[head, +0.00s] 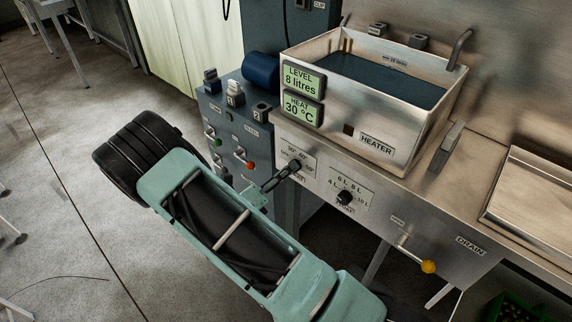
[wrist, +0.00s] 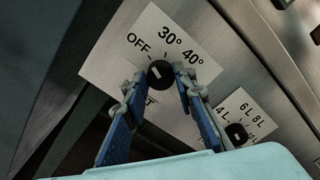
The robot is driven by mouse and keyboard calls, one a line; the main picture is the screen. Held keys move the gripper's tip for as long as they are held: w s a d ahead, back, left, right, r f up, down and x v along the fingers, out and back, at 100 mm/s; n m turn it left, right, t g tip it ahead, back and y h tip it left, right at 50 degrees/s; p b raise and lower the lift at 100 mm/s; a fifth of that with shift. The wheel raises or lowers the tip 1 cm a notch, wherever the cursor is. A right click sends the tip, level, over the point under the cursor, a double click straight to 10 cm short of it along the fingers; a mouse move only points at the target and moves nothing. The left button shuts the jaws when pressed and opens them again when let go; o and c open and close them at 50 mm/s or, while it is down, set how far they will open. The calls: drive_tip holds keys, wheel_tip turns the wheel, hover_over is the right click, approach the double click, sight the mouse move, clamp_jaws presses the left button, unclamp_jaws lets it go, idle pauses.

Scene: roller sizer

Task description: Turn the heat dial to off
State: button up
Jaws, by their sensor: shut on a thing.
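The heat dial (wrist: 160,72) is a black round knob on a white plate marked OFF, 30° and 40° in the wrist view. It carries a short white mark, which seems to lie up and left of its centre; the exact setting is hard to read. My gripper (wrist: 163,79) has one blue-grey finger on each side of the dial and is shut on it. In the head view my gripper (head: 280,179) reaches the panel front and partly covers the dial and its plate. The heat display (head: 297,108) reads 30 °C.
The level dial (head: 345,197) sits right of the heat dial, also in the wrist view (wrist: 237,134). A yellow-knobbed drain lever (head: 428,267) sticks out further right. The open heater tank (head: 340,125) stands above. A control box (head: 228,130) with switches stands left.

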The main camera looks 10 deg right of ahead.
drive_tip(key=shift+n+p, duration=0.35)
drive_tip(key=shift+n, duration=0.25)
drive_tip(key=o, duration=1.2)
drive_tip(key=shift+c, duration=0.2)
drive_tip(key=v, duration=1.2)
